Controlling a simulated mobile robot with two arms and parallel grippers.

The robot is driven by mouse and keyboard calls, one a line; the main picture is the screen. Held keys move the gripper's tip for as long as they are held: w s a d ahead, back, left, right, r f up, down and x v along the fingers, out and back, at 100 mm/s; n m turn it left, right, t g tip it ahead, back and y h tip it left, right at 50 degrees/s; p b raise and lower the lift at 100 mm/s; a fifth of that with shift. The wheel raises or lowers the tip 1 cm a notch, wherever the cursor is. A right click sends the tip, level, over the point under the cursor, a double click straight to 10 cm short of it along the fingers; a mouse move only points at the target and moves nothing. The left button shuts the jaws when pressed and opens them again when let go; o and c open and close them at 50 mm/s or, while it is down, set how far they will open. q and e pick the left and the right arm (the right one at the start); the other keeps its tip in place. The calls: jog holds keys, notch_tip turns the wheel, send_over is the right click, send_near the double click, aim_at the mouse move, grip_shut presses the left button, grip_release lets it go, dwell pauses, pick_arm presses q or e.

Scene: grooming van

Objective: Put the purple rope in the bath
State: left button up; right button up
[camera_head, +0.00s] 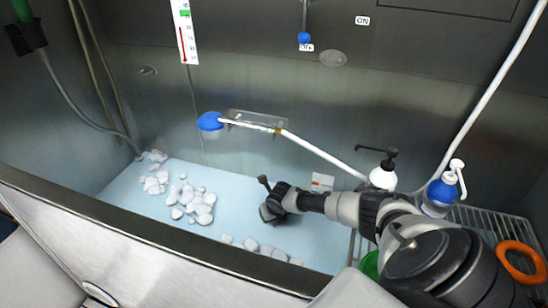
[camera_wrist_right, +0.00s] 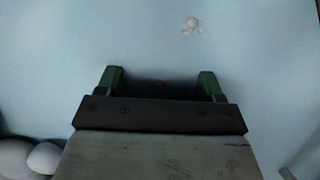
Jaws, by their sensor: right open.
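No purple rope shows in either view. The bath (camera_head: 232,184) is a steel tub with a pale blue floor. My right arm reaches into it from the lower right of the head view. My right gripper (camera_head: 268,204) is low over the bath floor, between foam clumps. My left gripper is in neither view.
White foam clumps (camera_head: 190,200) lie on the bath floor. A shower head with blue end (camera_head: 209,121) hangs on the back wall. Pump bottles (camera_head: 383,174) (camera_head: 440,192) stand at the right by a wire rack. An orange ring (camera_head: 521,262) lies far right. The bath's front rim (camera_head: 130,237) is raised.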

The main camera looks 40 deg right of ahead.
jog(key=p+v, duration=0.2)
jog(key=v, duration=1)
jog(key=shift+s+f, duration=0.1)
